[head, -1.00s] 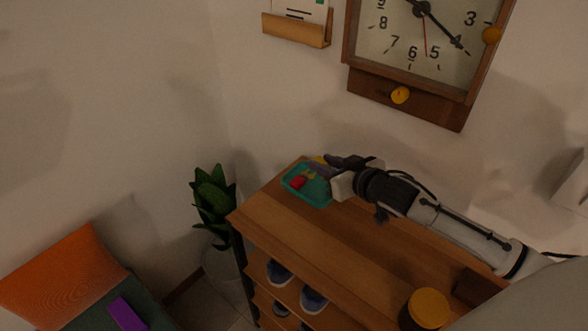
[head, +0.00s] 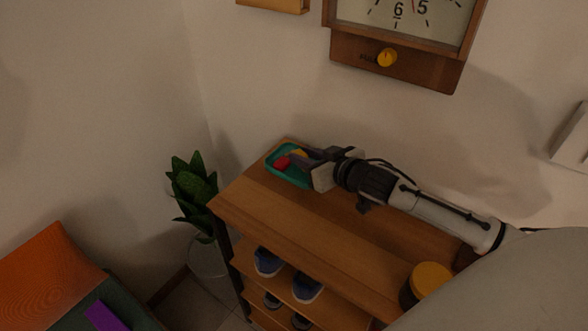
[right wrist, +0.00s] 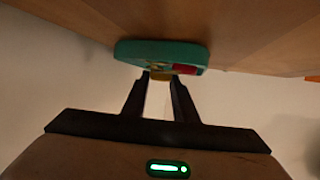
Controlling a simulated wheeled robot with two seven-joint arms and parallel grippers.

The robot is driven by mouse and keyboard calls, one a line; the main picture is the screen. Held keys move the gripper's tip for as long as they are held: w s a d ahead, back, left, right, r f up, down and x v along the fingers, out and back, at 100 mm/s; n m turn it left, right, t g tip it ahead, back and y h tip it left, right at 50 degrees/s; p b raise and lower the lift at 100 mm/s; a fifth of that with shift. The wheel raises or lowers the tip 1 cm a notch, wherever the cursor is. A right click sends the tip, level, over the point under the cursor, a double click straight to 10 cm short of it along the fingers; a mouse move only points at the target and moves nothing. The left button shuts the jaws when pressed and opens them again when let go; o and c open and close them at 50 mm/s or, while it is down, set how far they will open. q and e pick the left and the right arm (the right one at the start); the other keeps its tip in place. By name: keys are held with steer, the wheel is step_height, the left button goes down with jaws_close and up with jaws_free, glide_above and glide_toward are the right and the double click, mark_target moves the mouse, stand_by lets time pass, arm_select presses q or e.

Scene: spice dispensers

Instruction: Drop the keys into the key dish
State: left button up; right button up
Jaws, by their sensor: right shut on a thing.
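The key dish is a teal tray (head: 270,171) on the far left end of the wooden shelf top. It also shows in the right wrist view (right wrist: 130,51), at the top centre. My right gripper (head: 310,155) reaches in from the right with its fingertips over the dish. In the right wrist view its tips (right wrist: 161,77) are shut on a small yellow thing (right wrist: 160,76), which I take to be the keys; their shape is mostly hidden. The yellow also shows in the head view (head: 298,153). A red item (head: 283,162) lies in the dish. My left gripper is out of view.
A wall clock (head: 400,62) hangs above the shelf. A jar with a yellow lid (head: 432,277) stands at the shelf's near right. A potted plant (head: 195,190) stands left of the shelf. Blue shoes (head: 307,287) sit on a lower shelf.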

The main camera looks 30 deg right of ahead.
steer(key=o, duration=1.1)
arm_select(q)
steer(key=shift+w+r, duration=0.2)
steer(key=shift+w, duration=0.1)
arm_select(e)
steer(key=shift+s+r, duration=0.15)
steer(key=shift+s, duration=0.35)
steer(key=v, duration=0.7)
steer(key=shift+s+r+p, duration=0.15)
steer(key=shift+s+p, duration=0.15)
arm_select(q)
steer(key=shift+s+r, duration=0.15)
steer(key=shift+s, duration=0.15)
arm_select(e)
steer(key=shift+v, duration=0.8)
steer(key=shift+d, duration=0.1)
steer(key=shift+r, duration=0.1)
